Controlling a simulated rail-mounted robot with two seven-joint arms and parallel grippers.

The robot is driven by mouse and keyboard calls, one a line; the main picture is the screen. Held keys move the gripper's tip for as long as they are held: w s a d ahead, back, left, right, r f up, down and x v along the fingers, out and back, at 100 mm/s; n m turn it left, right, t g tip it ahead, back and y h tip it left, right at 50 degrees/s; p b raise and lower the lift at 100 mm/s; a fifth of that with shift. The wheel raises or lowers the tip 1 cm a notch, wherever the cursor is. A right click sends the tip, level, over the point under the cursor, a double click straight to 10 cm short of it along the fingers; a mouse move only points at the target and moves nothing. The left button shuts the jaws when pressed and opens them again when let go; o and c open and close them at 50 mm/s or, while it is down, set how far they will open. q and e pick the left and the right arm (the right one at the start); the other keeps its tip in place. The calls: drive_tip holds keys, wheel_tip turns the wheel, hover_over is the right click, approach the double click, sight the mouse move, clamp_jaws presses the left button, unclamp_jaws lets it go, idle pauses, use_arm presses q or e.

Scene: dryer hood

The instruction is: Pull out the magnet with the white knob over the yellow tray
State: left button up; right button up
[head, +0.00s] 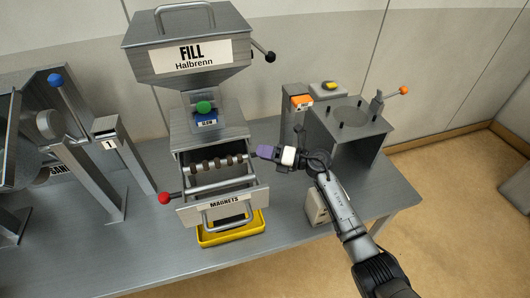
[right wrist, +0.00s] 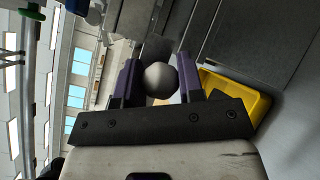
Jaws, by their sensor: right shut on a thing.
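The magnet (head: 218,164) is a rod with several dark rings, lying across the open magnets drawer (head: 248,203) of the filling machine. My right gripper (head: 262,151), with purple fingers, is at the right end of this rod. In the right wrist view the white knob (right wrist: 160,80) sits between the two fingers, and the gripper is shut on it. In the head view the gripper hides the knob. The yellow tray (head: 233,238) is under the drawer; it also shows in the right wrist view (right wrist: 243,96). My left gripper is not in view.
A plain rod with a red knob (head: 164,198) crosses the drawer in front of the magnet. The drawer has a handle at its front. A metal stand with an orange-tipped lever (head: 403,90) is to the right. A lever with a blue knob (head: 55,80) is at left.

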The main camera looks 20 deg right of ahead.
clamp_jaws()
drive_tip(key=d+b, duration=0.1)
drive_tip(key=d, duration=0.7)
drive_tip(key=shift+s+b, duration=0.25)
drive_tip(key=shift+b, duration=0.15)
drive_tip(key=shift+f, duration=0.1)
drive_tip(key=o, duration=0.8)
unclamp_jaws()
drive_tip(key=p+v, duration=0.1)
drive_tip(key=v, duration=1.3)
drive_tip(key=shift+a, duration=0.1)
